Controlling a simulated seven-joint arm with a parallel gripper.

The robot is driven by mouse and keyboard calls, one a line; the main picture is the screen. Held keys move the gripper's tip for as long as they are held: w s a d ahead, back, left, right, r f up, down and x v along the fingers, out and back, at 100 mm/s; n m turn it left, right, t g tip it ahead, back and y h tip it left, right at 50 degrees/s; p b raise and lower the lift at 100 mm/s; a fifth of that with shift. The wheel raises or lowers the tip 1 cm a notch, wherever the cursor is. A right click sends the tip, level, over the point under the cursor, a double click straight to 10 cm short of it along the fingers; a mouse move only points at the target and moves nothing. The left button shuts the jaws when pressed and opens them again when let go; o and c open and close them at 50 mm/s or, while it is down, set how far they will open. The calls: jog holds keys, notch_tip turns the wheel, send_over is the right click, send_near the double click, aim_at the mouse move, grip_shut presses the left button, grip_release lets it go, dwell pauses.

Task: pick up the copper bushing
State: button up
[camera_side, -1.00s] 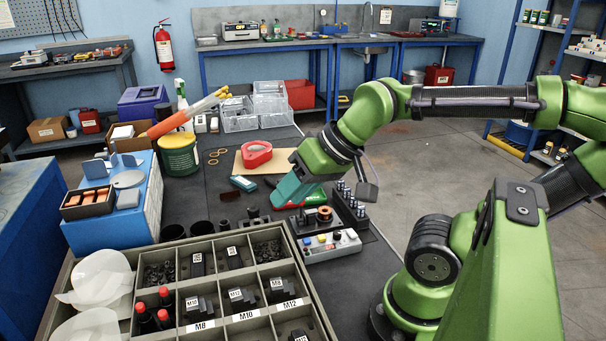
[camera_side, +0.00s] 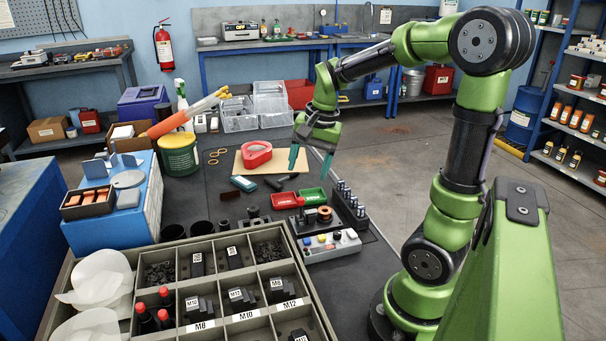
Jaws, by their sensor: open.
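A small copper-coloured ring, which looks like the copper bushing (camera_side: 324,213), sits on a dark base beside a row of upright metal pins (camera_side: 349,203). My gripper (camera_side: 310,172) has teal fingers pointing down, spread apart with nothing between them. It is raised above the bench, behind the copper ring and apart from it. The ring's lower part is hard to make out at this size.
A red tray (camera_side: 285,201) and a green tray (camera_side: 313,196) lie behind the ring. A white switch box (camera_side: 331,246) stands in front of it. A compartmented grey crate (camera_side: 283,231) fills the near bench. A red tape dispenser (camera_side: 257,154) sits on a tan board.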

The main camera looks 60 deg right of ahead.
jog(key=d+f+m+g, duration=0.1)
jog(key=d+m+g, duration=0.1)
jog(key=d+m, duration=0.65)
send_over(324, 207)
jog(key=s+a, duration=0.1)
jog(key=shift+m, duration=0.25)
notch_tip(324, 207, down, 11)
jog(key=shift+a+f, duration=0.1)
jog(key=shift+f, duration=0.05)
notch_tip(324, 207, down, 5)
jog(key=shift+w+f, duration=0.1)
jog(key=shift+w, duration=0.05)
jog(key=c, duration=1.1)
notch_tip(324, 207, up, 10)
jog(key=shift+r, duration=0.1)
jog(key=shift+c, duration=0.2)
